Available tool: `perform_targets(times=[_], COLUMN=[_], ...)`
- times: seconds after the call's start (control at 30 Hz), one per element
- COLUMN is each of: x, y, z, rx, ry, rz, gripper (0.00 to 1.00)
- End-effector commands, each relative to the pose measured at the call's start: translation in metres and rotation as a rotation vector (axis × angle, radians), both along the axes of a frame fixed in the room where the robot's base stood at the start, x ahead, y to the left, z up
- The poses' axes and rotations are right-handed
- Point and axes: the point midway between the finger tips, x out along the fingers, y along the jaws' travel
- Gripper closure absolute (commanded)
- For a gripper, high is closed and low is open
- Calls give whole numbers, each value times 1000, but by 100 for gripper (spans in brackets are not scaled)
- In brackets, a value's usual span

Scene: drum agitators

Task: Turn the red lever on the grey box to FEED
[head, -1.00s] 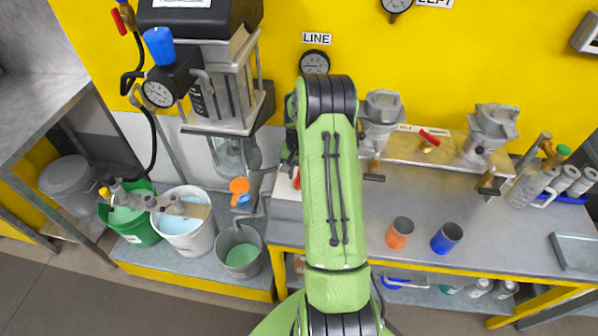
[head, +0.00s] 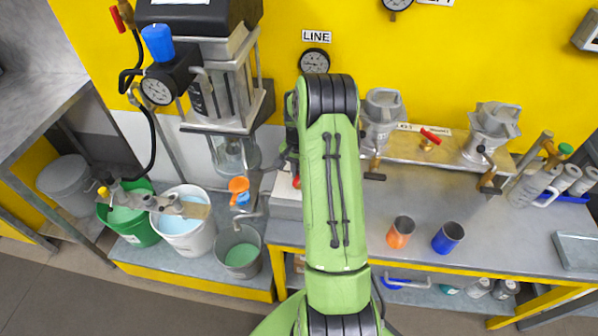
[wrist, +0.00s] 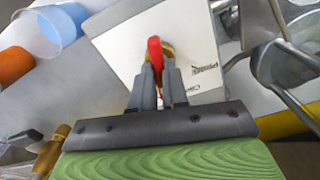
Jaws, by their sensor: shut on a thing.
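The red lever (wrist: 155,52) stands between the two fingers of my gripper (wrist: 162,78) in the wrist view, with a brass part beside it. My gripper is shut on the lever. The grey box (wrist: 113,46) lies behind it, with a pale face and small dark markings too blurred to read. I cannot tell which mark the lever points at. In the head view the box (head: 287,208) is at the bench's left end, partly hidden by my arm. A bit of red shows there, and my gripper is mostly hidden.
An orange cup (head: 400,232) and a blue cup (head: 447,237) stand on the bench right of my arm. A panel with another red lever (head: 430,136) is behind them. A drum stand (head: 228,90) and several buckets (head: 183,235) are at left. The bench's front right is mostly clear.

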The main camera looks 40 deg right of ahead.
Motion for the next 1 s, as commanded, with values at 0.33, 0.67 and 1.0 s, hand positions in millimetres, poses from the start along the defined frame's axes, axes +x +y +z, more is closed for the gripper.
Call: perform_targets(times=[0.33, 0.67, 1.0], x=[1, 1, 1], y=[0, -1, -1], z=[0, 0, 1], rx=[-1, -2, -2], ry=[-3, -4, -3], rz=[-294, -490, -562], gripper=[100, 100, 100])
